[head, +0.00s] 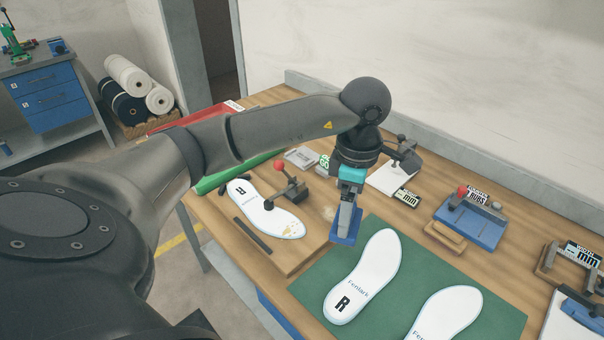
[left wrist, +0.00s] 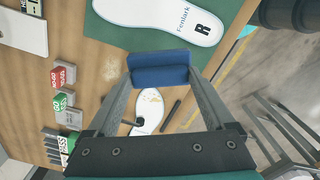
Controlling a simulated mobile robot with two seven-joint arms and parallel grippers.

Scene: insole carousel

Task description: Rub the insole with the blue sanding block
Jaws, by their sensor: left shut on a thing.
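The blue sanding block (head: 346,228) is held in my left gripper (head: 348,208), which is shut on it. In the left wrist view the block (left wrist: 158,69) sits between the two fingertips. The clamped insole (head: 262,210), white and marked R, lies on a wooden board (head: 300,255) to the left of the block. A red-knobbed clamp (head: 285,190) stands over it. Tan smudges show on its near end. The block is beside this insole, apart from it in the picture; its height above the bench is unclear. My right gripper is not in view.
A green mat (head: 490,300) carries two more white insoles, one whole (head: 362,275) and one cut by the frame edge (head: 447,315). A blue-based fixture (head: 470,222) and several gauges stand along the back and right of the bench. A dark bar (head: 252,236) lies beside the clamped insole.

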